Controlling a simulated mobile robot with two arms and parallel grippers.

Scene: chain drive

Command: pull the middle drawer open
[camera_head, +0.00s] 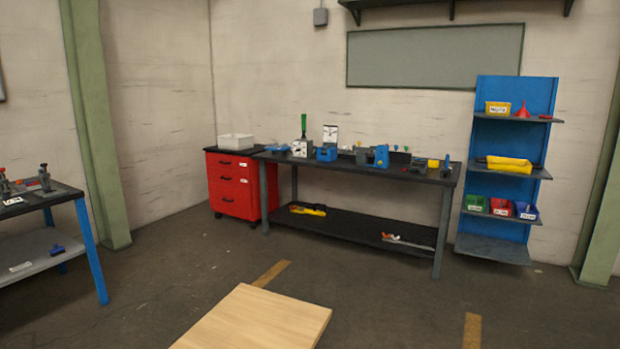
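A red drawer cabinet (234,184) on casters stands by the far wall, left of the long workbench. It has a dark top and several drawers with dark handles, and all of them look closed. Neither of my grippers is in view.
A workbench (350,168) with tools on top adjoins the cabinet at right. A white bin (235,141) sits on the cabinet. A wooden top (255,322) is in the near foreground. Another bench (40,240) stands at left; blue shelving (508,160) at right. Floor before the cabinet is clear.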

